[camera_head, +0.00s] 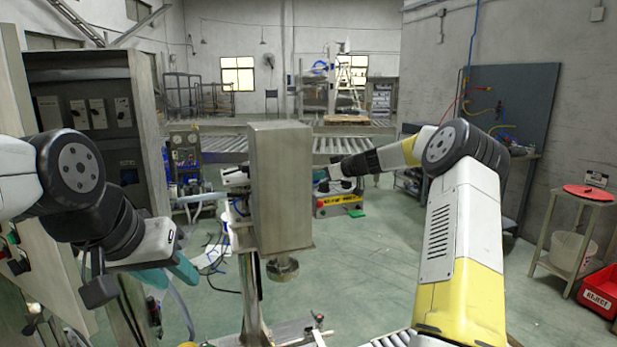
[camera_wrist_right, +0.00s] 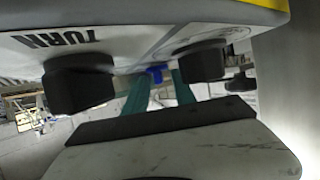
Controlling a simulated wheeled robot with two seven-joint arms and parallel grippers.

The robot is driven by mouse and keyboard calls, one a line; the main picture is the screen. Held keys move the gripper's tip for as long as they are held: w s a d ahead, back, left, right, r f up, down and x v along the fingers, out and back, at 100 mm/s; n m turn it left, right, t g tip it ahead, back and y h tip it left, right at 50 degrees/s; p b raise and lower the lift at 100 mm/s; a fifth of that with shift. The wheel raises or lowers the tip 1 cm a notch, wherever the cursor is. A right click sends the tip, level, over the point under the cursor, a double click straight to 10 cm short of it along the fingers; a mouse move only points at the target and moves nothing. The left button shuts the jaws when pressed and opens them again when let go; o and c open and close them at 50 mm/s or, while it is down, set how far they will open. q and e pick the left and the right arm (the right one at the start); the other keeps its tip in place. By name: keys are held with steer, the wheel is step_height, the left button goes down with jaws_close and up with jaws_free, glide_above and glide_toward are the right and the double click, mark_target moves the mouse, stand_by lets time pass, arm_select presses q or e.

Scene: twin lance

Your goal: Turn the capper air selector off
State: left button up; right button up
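No selector labelled capper air can be picked out. In the right wrist view, two black knobs (camera_wrist_right: 78,84) and (camera_wrist_right: 202,62) stand on a pale panel (camera_wrist_right: 125,45) whose lettering includes "TURN". My right gripper (camera_wrist_right: 160,90) has its two teal fingers apart, with a gap between them, close to the panel. A small blue part (camera_wrist_right: 155,74) shows beyond the gap; whether it touches a finger is unclear. In the head view my right gripper (camera_head: 320,176) is partly hidden behind a steel box. My left gripper (camera_head: 180,270) hangs at the lower left, its finger gap unclear.
The tall steel box (camera_head: 280,188) stands in the middle, left of my right forearm. A dark cabinet with several switches (camera_head: 97,112) is at the left. A stool (camera_head: 585,193) and red bin (camera_head: 604,290) are at the right.

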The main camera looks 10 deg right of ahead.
steer(key=shift+c, duration=0.2)
jaws_close()
steer(key=shift+s+m+t+h, duration=0.1)
steer(key=shift+m+t+h, duration=0.2)
steer(key=shift+m, duration=0.1)
steer(key=m+t+h, duration=0.1)
steer(key=m+h, duration=0.1)
steer(key=shift+a+m+t+h, duration=0.2)
steer(key=shift+m+t+h, duration=0.2)
steer(key=m+h, duration=0.2)
steer(key=h, duration=0.1)
steer(key=shift+a+r+m+t+h, duration=0.1)
steer(key=shift+a+m+t+h, duration=0.2)
steer(key=shift+m+t, duration=0.1)
steer(key=shift+m+h, duration=0.3)
steer(key=shift+m, duration=0.1)
steer(key=shift+d, duration=0.2)
